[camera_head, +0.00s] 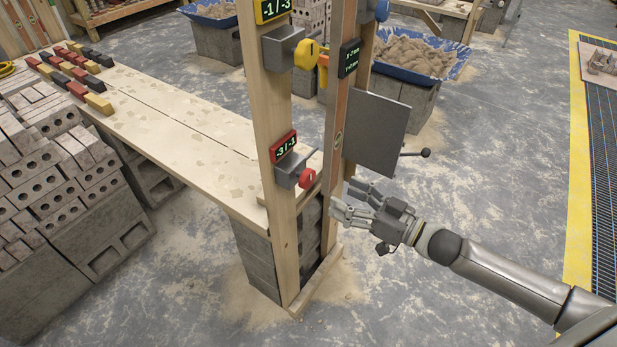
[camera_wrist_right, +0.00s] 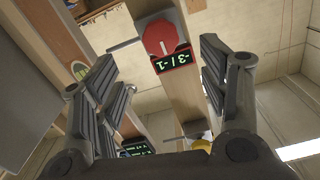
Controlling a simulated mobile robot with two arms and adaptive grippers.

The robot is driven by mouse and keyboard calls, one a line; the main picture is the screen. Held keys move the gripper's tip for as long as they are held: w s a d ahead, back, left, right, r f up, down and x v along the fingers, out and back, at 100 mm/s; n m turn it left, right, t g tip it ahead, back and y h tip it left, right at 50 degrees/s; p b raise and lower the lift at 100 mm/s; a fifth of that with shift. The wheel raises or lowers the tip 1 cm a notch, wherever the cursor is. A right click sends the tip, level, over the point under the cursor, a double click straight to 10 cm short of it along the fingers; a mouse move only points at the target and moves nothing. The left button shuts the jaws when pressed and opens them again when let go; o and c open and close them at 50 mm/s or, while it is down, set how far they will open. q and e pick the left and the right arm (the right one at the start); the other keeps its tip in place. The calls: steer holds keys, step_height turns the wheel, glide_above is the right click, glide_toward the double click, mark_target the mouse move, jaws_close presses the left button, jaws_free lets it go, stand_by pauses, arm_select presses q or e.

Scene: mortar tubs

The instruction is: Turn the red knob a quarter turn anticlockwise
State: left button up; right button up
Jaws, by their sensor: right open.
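The red knob (camera_head: 307,178) sits on a grey bracket low on the front wooden post (camera_head: 283,225). Above the bracket a red-framed display (camera_head: 284,147) reads -3 / -1. In the right wrist view the round red knob (camera_wrist_right: 161,38) shows face-on, with the display (camera_wrist_right: 174,62) upside down beside it. My right gripper (camera_head: 343,198) is open and empty, to the right of the knob and a little lower, apart from it. In the wrist view its fingers (camera_wrist_right: 165,75) stand on either side of the post, with the knob ahead between them. My left gripper is not in view.
A yellow knob (camera_head: 305,55) with its own display sits higher on the same post. A second post (camera_head: 338,130) with a grey plate (camera_head: 376,134) and a black-tipped lever (camera_head: 424,153) stands close above my right gripper. A plank bench (camera_head: 170,110) runs left.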

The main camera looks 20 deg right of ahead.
mark_target(311, 180)
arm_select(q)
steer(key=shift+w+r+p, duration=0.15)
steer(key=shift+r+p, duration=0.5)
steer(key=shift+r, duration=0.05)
arm_select(e)
steer(key=x, duration=1)
steer(key=shift+w+a+r, duration=0.1)
steer(key=shift+w+a, duration=0.1)
steer(key=shift+w, duration=0.05)
steer(key=c, duration=1)
steer(key=shift+n, duration=0.4)
